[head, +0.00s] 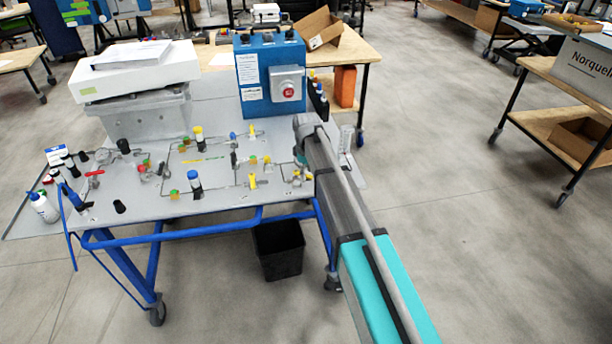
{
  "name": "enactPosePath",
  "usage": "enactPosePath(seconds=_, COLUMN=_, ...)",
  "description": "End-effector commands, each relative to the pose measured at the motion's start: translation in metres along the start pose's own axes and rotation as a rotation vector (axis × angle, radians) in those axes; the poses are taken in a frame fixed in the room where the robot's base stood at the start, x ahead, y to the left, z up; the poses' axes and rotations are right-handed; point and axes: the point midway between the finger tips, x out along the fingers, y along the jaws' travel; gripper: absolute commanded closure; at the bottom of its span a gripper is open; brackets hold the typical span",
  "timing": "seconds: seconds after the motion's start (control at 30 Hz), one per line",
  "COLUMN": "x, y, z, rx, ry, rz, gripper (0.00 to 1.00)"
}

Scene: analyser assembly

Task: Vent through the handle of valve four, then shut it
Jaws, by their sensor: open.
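The analyser panel (130,199) is a grey sloped board on a blue wheeled frame, carrying thin pipes and several small valves. Small yellow handles show at the upper right (252,132) and lower right (252,181). A red lever handle (95,173) is at the left. I cannot read any valve number, so I cannot tell which is valve four or how its handle is turned. My gripper (299,177) is at the panel's right edge, small and partly hidden by my arm. It looks open, near small yellow-marked fittings; I cannot tell whether it touches them.
A blue control box (270,80) with a red button stands behind the panel. A white instrument (135,75) sits at the back left. Bottles (43,207) stand at the left edge. A black bin (279,250) is below.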

Motion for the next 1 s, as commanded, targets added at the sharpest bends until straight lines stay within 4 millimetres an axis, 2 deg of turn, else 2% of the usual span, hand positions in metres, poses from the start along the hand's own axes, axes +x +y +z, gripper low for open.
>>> enactPosePath(seconds=0.37, x=0.0016, y=0.0000, z=0.0000, rx=0.000, ry=0.000, rz=0.000, gripper=0.43)
enactPosePath(seconds=0.47, x=0.0016, y=0.0000, z=0.0000, rx=0.000, ry=0.000, rz=0.000, gripper=0.58)
enactPosePath(seconds=0.7, x=0.0016, y=0.0000, z=0.0000, rx=0.000, ry=0.000, rz=0.000, gripper=1.00)
enactPosePath(seconds=1.0, x=0.0017, y=-0.0004, z=0.0001, rx=0.005, ry=0.000, rz=0.000, gripper=1.00)
